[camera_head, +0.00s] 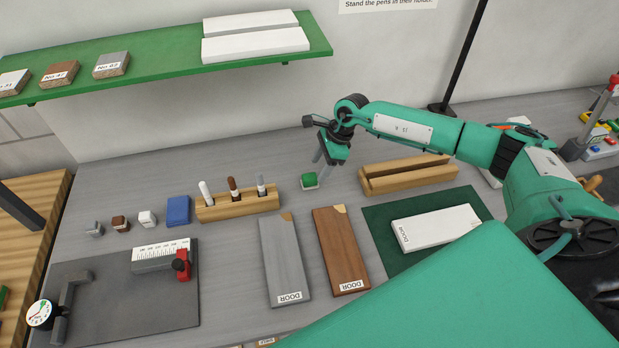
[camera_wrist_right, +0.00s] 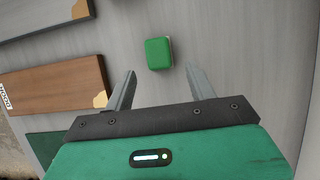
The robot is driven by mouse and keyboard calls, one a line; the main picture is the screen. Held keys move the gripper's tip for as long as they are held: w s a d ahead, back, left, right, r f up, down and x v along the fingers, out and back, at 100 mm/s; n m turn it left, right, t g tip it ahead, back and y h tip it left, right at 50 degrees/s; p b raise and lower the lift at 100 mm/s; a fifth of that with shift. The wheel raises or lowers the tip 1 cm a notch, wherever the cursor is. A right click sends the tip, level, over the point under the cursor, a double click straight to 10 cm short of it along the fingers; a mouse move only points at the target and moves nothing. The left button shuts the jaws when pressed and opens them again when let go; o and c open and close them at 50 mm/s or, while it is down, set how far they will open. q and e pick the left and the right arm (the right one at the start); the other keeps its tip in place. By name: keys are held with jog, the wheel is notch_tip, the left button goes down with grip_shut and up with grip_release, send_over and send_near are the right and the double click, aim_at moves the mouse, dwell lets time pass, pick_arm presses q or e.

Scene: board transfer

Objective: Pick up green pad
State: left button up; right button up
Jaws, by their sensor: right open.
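The green pad (camera_head: 309,181) is a small block with a green top and a pale base, lying on the grey bench top. In the right wrist view the green pad (camera_wrist_right: 158,53) lies ahead of the fingertips, between their lines. My right gripper (camera_head: 324,168) is open and empty, just above and beside the pad in the head view. Its two grey fingers (camera_wrist_right: 158,80) are spread apart in the wrist view, with the pad a little beyond them. My left gripper is not in view.
A wooden pen holder (camera_head: 238,204) with several pens stands left of the pad. A slotted wooden block (camera_head: 408,175) stands to the right. A grey board (camera_head: 284,262) and a brown board (camera_head: 340,250) lie in front. A green shelf (camera_head: 160,62) hangs behind.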

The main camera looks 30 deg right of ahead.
aim_at(311, 176)
jog(key=f+p, duration=0.1)
jog(key=a+f, duration=0.1)
jog(key=a+f+p, duration=0.1)
jog(key=shift+w+a+p, duration=0.2)
jog(key=shift+w+p, duration=0.05)
jog(key=shift+p, duration=0.05)
jog(key=shift+f, duration=0.5)
jog(key=c, duration=1.1)
